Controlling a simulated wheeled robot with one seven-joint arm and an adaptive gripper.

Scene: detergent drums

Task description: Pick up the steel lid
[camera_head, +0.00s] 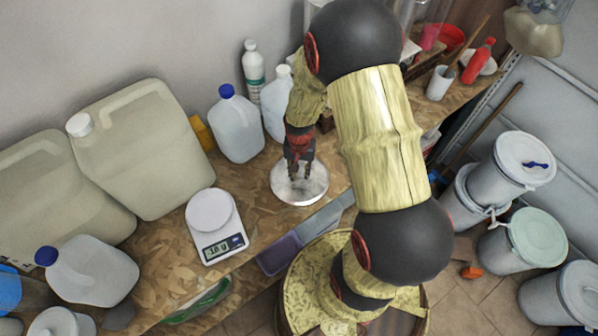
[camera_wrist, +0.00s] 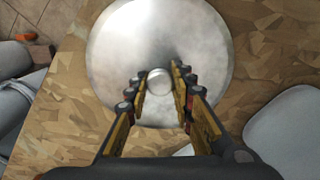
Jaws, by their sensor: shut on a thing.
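The steel lid (camera_head: 301,192) is a round, shiny disc on the wood-chip board worktop, between the white scale and my arm. In the wrist view the lid (camera_wrist: 155,38) fills the upper middle, with its small round knob (camera_wrist: 159,82) between my fingers. My gripper (camera_head: 300,174) points down over the lid's middle. In the wrist view my gripper (camera_wrist: 158,80) is shut on the lid's knob. I cannot tell whether the lid touches the board or is slightly raised. My fingers hide part of its near side.
A digital scale (camera_head: 215,222) stands left of the lid. A blue-capped jug (camera_head: 237,128) and other bottles stand behind it. Large beige canisters (camera_head: 143,150) fill the left. Grey drums (camera_head: 520,165) stand on the floor at right. A purple tray (camera_head: 279,254) lies at the front edge.

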